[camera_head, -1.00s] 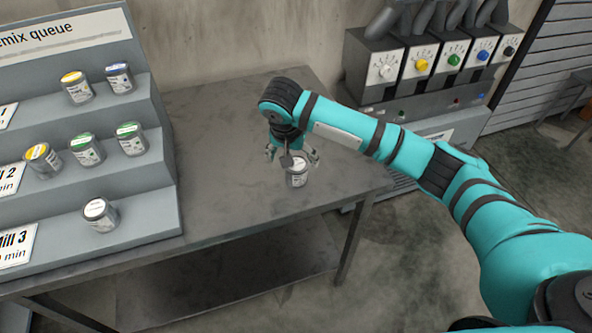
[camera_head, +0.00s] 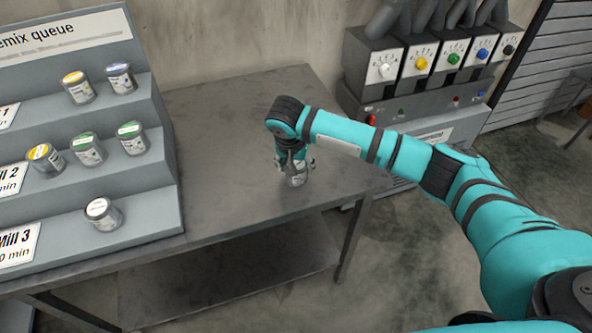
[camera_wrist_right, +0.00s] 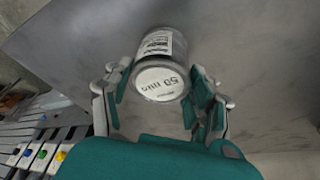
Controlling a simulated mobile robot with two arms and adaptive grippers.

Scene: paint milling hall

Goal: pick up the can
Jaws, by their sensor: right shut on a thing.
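The can (camera_head: 298,181) is grey with a white label and stands on the table near its front right part. My right gripper (camera_head: 296,168) comes down over it from above and is shut on it, hiding its top in the head view. In the right wrist view the can (camera_wrist_right: 160,68) shows a white lid with "50 min" on it, and the fingers of my right gripper (camera_wrist_right: 160,92) sit on both sides of it. I cannot tell whether the can still touches the table. My left gripper is not in view.
The grey table (camera_head: 225,120) is clear around the can. A stepped rack (camera_head: 140,215) on the left holds several cans with yellow, blue, green and white lids. A dispenser with coloured knobs (camera_head: 420,64) stands behind on the right.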

